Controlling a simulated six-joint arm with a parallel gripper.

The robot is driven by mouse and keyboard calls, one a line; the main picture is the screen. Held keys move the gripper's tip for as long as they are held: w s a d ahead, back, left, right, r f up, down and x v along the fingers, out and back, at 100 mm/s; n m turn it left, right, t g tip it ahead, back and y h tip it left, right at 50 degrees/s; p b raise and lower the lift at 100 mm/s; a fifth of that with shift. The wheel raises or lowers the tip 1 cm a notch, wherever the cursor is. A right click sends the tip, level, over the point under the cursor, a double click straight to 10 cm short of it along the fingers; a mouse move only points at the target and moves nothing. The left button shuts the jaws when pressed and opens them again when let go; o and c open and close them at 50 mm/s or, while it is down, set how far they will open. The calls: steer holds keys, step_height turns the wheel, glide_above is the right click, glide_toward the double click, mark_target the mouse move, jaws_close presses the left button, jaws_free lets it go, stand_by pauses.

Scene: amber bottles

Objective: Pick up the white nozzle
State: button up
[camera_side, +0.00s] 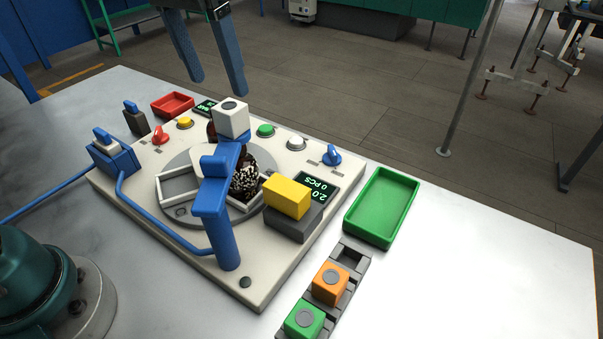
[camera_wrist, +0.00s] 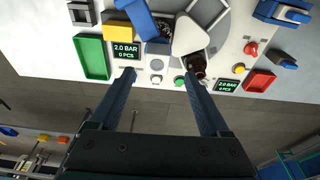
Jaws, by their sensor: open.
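The white nozzle (camera_side: 231,118) is a small white block with a dark grey round spot on top. It sits at the raised end of a blue arm (camera_side: 212,190), over the far part of the grey round table. My gripper (camera_side: 218,87) is open, its two blue fingers pointing down. In the side view the fingertips appear just above and behind the nozzle, with nothing between them. In the wrist view my gripper (camera_wrist: 160,74) is also empty. A white shape (camera_wrist: 190,35) lies beyond the right finger there; I cannot tell whether it is the nozzle.
A dark bottle (camera_side: 246,182) stands on the round table near the blue arm. A yellow block (camera_side: 287,198) rests on a dark stand. A green tray (camera_side: 382,207) is at right, a red tray (camera_side: 172,104) at back left. Orange (camera_side: 331,283) and green (camera_side: 304,319) blocks sit in a rack.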

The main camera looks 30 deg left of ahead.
mark_target(229, 106)
steer(key=shift+w+d+f+g, duration=0.1)
steer(key=shift+d+f+g, duration=0.05)
steer(key=shift+f, duration=0.4)
steer(key=shift+w+d+f+g, duration=0.1)
steer(key=shift+f+g, duration=0.05)
steer(key=shift+f, duration=0.4)
steer(key=shift+w+f, duration=0.2)
steer(key=shift+f, duration=0.9)
steer(key=shift+w+f, duration=0.15)
steer(key=shift+f, duration=0.9)
jaws_close()
